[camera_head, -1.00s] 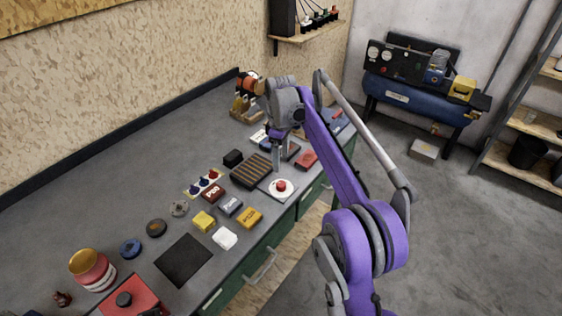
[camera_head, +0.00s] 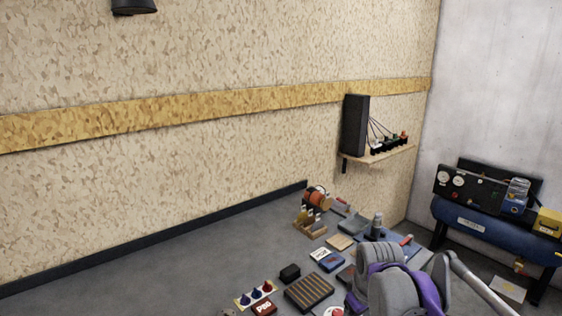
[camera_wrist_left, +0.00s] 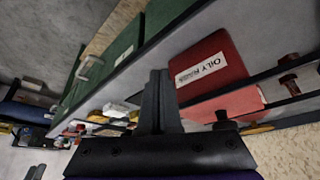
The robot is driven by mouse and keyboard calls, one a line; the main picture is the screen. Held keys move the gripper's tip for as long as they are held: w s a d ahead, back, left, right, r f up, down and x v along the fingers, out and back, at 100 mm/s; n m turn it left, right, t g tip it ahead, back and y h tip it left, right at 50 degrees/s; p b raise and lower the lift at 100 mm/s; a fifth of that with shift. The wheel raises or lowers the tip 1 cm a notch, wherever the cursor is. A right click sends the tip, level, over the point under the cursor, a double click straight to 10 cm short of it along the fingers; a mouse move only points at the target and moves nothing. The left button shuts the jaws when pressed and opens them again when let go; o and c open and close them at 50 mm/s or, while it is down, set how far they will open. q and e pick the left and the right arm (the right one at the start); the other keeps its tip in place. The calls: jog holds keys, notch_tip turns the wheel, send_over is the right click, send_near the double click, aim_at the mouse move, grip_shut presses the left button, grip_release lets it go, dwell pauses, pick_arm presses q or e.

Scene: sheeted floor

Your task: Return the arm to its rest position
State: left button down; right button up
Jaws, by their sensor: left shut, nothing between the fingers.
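My left gripper (camera_wrist_left: 159,78) shows in the left wrist view. Its two dark fingers lie together with nothing between them. Behind the fingers is a red box labelled "OILY RAGS" (camera_wrist_left: 225,58); I see no contact with it. My left arm is not in the head view. In the head view a purple and grey arm, my right arm (camera_head: 395,285), rises at the bottom edge right of centre. Its gripper does not show there.
The grey workbench (camera_head: 200,270) runs along the chipboard wall. A shelf (camera_head: 385,154) juts from the wall. A blue compressor (camera_head: 490,228) stands at right.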

jog(key=s+f+m+t, duration=0.1)
jog(key=s+f, duration=0.4)
jog(key=s, duration=0.5)
jog(key=s+f+m+t, duration=0.2)
jog(key=s+f+m, duration=0.2)
jog(key=s, duration=0.7)
notch_tip(320, 180, down, 2)
jog(key=shift+s+f+m, duration=0.1)
jog(key=shift+s+m, duration=0.2)
jog(key=shift+d, duration=0.1)
